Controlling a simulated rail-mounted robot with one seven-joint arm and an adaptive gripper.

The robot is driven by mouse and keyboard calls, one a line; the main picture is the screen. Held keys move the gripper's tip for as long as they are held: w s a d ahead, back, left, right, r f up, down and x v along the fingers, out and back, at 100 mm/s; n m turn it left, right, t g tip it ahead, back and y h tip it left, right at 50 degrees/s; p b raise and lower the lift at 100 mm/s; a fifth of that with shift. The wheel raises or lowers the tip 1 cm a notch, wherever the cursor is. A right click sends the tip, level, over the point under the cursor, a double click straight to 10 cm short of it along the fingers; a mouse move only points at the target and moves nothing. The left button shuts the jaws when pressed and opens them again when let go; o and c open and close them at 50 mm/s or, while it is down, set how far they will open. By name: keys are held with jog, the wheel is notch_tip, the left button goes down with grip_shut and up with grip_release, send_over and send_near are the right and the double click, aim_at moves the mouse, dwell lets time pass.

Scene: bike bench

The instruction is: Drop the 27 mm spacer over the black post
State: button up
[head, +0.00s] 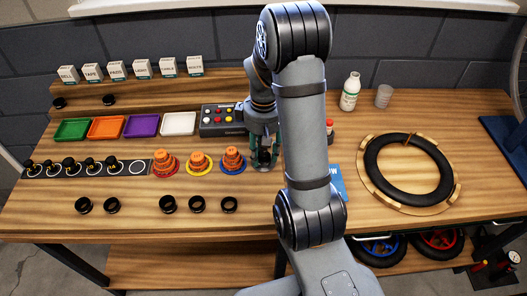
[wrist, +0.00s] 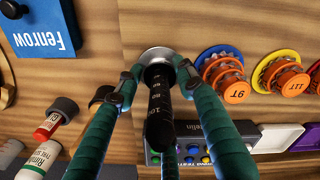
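The black post (wrist: 160,115) has pale markings and stands on a round silver base (wrist: 152,54) in the wrist view. My gripper (wrist: 156,72) has its green fingers on either side of the post, low down near the base. A dark ring-like band shows between the fingertips around the post; whether it is the 27 mm spacer, and whether the fingertips press on it, I cannot tell. In the head view my gripper (head: 264,160) is partly hidden by my arm. Several black ring spacers (head: 168,203) lie along the table's front; their sizes cannot be read.
Orange stepped cones on coloured discs (head: 199,163) stand just left of my gripper. A control box (head: 218,120) is behind, with coloured trays (head: 116,127) to its left. A blue Fenrow item (wrist: 45,35) and bottles (wrist: 42,155) are close by. A tyre (head: 407,163) lies at right.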

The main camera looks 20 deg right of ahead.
jog(key=o, duration=0.3)
jog(key=shift+o, duration=0.2)
notch_tip(320, 180, up, 12)
jog(key=shift+r, duration=0.1)
dwell(0.4)
dwell(0.5)
notch_tip(320, 180, down, 12)
jog(key=shift+s+f, duration=0.1)
jog(key=shift+f, duration=0.15)
jog(key=shift+w+r+p, duration=0.2)
jog(key=shift+r+p, duration=0.6)
jog(key=shift+r, duration=0.1)
jog(key=shift+s+r+p, duration=0.15)
jog(key=shift+r+p, duration=0.3)
jog(key=shift+r, duration=0.2)
